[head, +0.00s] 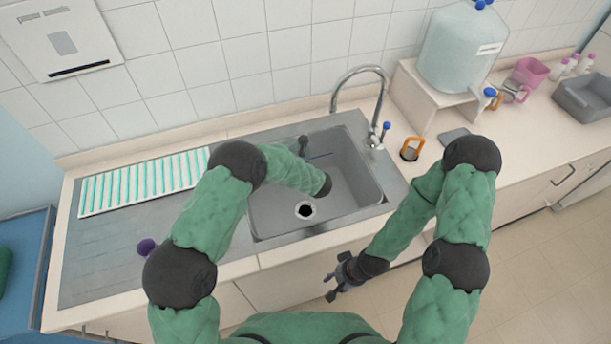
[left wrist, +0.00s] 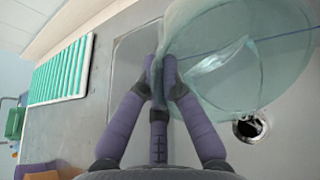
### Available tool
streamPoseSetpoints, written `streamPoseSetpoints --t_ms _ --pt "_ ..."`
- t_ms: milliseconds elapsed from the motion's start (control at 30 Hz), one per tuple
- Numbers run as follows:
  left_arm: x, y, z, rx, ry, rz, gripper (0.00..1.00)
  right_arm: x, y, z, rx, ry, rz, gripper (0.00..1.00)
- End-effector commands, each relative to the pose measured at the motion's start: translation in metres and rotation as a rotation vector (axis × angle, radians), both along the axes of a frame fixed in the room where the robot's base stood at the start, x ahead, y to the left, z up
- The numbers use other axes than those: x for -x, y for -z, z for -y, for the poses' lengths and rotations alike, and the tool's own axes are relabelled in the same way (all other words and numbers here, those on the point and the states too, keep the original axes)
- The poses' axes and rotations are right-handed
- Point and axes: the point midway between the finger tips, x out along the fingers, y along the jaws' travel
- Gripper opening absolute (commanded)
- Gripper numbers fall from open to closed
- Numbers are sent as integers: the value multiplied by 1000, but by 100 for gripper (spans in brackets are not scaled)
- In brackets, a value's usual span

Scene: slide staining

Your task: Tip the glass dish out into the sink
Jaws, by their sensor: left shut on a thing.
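In the left wrist view, the clear, pale greenish glass dish (left wrist: 215,35) fills the upper right. The purple fingers of my left gripper (left wrist: 165,68) are shut on its rim. The dish is over the grey sink (left wrist: 285,155), and the round drain (left wrist: 250,127) shows beside it. How far it is tilted, and whether it holds liquid, I cannot tell. In the head view, my left arm reaches into the sink basin (head: 352,175); the dish is not clearly visible there. My right gripper (head: 335,287) is open and empty in front of the counter.
A curved tap (head: 360,70) stands behind the sink. A rack with green stripes (head: 143,182) lies on the drainboard at left. A water container (head: 462,48) stands on a raised shelf (head: 428,100) at right. An orange-handled item (head: 411,148) sits beside the sink.

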Motion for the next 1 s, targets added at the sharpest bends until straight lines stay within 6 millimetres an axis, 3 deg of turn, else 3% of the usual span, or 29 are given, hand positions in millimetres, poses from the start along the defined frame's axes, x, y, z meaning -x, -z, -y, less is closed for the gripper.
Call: streamPoseSetpoints --t_ms 1000 --pt "6 -6 5 -78 1 96 0 0 8 0 0 0 0 40"
